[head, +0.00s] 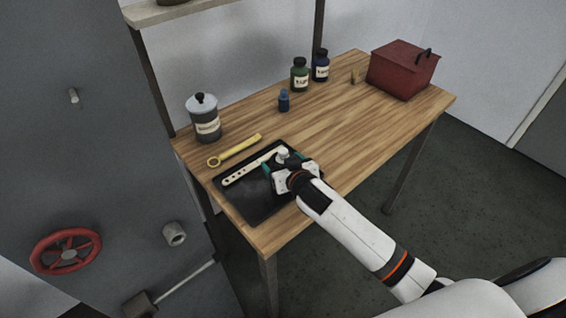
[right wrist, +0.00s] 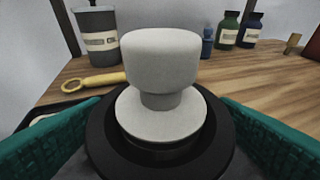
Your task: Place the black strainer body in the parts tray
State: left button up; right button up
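The black strainer body (right wrist: 105,140) is a round black piece with a pale grey, mushroom-shaped knob on top. It fills the middle of the right wrist view, upright. My right gripper (head: 283,170) has its teal pads at both sides of the piece, against its rim. In the head view it is over the right part of the black parts tray (head: 255,208), and its fingers partly hide the piece. Whether the piece's underside touches the tray is hidden. A pale strip with holes (head: 250,168) lies in the tray. My left gripper is not in view.
A yellow ring spanner (head: 235,150) lies behind the tray, near a grey labelled canister (head: 205,120). A small blue bottle (head: 284,101), a green bottle (head: 299,75), a dark blue bottle (head: 320,66) and a red box (head: 403,70) stand farther back. The bench (head: 345,130) is clear right of the tray.

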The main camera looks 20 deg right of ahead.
jog(key=shift+s+r, duration=0.15)
jog(key=shift+r, duration=0.05)
jog(key=b+v, duration=0.1)
jog(key=v, duration=1)
jog(key=shift+s+r, duration=0.2)
jog(key=shift+s, duration=0.1)
